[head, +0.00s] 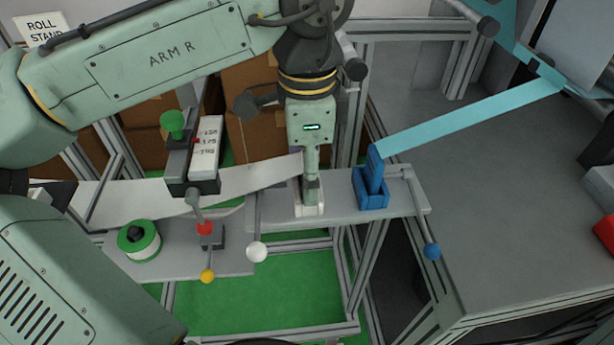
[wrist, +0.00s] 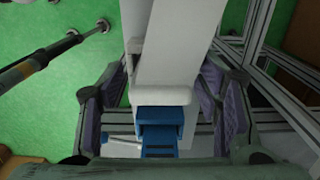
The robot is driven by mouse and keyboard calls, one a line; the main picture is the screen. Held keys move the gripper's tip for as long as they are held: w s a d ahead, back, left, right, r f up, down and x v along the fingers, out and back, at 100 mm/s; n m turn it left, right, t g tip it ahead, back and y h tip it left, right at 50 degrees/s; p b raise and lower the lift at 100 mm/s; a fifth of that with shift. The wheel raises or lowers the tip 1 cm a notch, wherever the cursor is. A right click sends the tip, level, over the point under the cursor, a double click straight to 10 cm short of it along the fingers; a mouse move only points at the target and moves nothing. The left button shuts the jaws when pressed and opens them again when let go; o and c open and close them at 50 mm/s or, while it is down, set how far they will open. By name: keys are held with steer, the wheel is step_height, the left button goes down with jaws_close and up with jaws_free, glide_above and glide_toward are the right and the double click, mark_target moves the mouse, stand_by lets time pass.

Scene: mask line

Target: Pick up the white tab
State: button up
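The white tab stands in a small white holder (head: 309,210) on the grey bench; in the head view it is mostly hidden behind my gripper (head: 312,183). My gripper points down, directly over the white holder.
A blue holder (head: 371,201) with a blue tab (head: 375,163) stands close to the right, under a blue strip (head: 470,116). A white strip (head: 250,178) reaches my gripper from the left. A white-knobbed lever (head: 257,252) and a blue-knobbed lever (head: 432,251) jut forward.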

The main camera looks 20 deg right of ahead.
steer(key=c, duration=1.1)
